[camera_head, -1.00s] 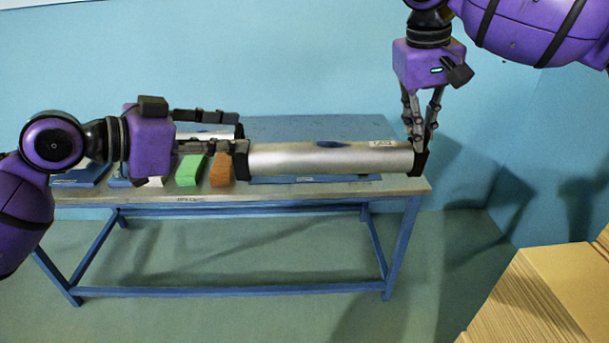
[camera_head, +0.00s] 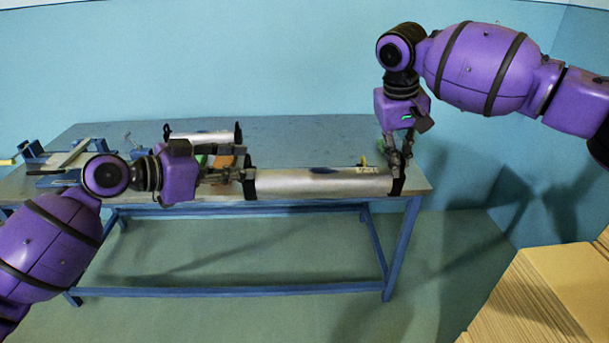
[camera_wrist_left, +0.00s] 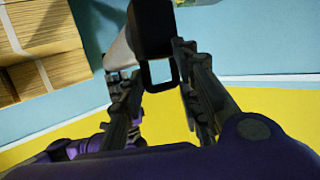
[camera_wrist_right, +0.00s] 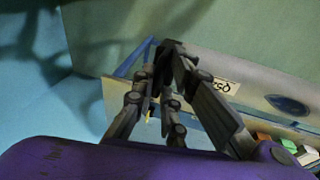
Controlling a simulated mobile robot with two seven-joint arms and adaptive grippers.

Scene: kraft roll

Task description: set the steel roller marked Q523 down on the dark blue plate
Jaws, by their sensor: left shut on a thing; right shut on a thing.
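The steel roller (camera_head: 320,183) is a long silver cylinder with a dark oval patch and a small label (camera_head: 367,170) near its right end; I cannot read the label surely. It lies level across the front right of the table, and I cannot tell whether it touches anything below. My left gripper (camera_head: 240,176) is shut on its left end. My right gripper (camera_head: 397,165) is shut on its right end from above. The roller also shows in the right wrist view (camera_wrist_right: 250,83) and the left wrist view (camera_wrist_left: 119,55). I cannot make out the dark blue plate.
A second roller (camera_head: 200,138) with black ends lies behind my left gripper. Orange (camera_head: 224,161) and green blocks sit nearby. A blue rack (camera_head: 60,160) stands at the table's left. Brown stacked sheets (camera_head: 550,290) are at lower right.

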